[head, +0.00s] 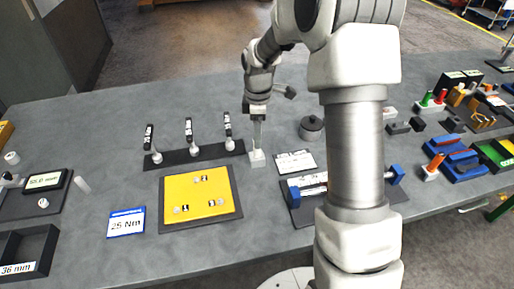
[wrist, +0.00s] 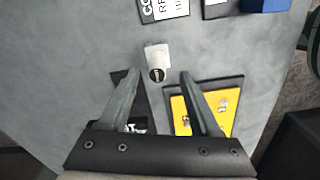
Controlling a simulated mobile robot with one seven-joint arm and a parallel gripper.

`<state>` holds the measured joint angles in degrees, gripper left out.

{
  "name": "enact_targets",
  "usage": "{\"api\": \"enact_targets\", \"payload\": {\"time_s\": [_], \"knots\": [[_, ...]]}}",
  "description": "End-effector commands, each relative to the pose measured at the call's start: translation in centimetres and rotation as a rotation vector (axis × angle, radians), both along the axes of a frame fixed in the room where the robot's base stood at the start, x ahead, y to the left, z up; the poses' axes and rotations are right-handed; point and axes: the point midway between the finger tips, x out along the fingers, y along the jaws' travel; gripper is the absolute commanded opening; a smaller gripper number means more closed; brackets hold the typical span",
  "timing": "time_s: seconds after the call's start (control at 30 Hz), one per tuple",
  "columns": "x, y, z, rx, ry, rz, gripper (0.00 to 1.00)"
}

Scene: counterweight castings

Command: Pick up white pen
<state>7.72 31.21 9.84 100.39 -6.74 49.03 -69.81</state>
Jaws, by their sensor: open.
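A white upright piece, which looks like the white pen (head: 258,137), stands on a small white block (head: 257,160) just right of the dark strip with levers. In the wrist view the white pen (wrist: 156,73) is seen nearly end-on, with a dark round end towards the camera. My gripper (head: 258,114) is above it, pointing down. In the wrist view my gripper (wrist: 159,73) is open, with one finger on each side of the pen's end and a gap on both sides. Whether the fingertips reach down to its height is unclear.
A yellow plate on a dark tray (head: 239,206) lies in front of the block. The dark strip with three levers (head: 180,158) is to its left. A round grey weight (head: 311,128) and a white label card (head: 295,162) are to its right. Open counter lies behind.

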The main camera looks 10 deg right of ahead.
Motion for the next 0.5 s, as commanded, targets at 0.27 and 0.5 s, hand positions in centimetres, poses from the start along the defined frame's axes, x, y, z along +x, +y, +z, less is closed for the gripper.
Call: {"api": "enact_targets", "payload": {"time_s": [0.27,0.5], "knots": [[0.3,0.2,-2.8,0.000,0.004,0.002,0.64],[0.4,0.2,-5.4,0.000,0.000,0.000,0.64]]}}
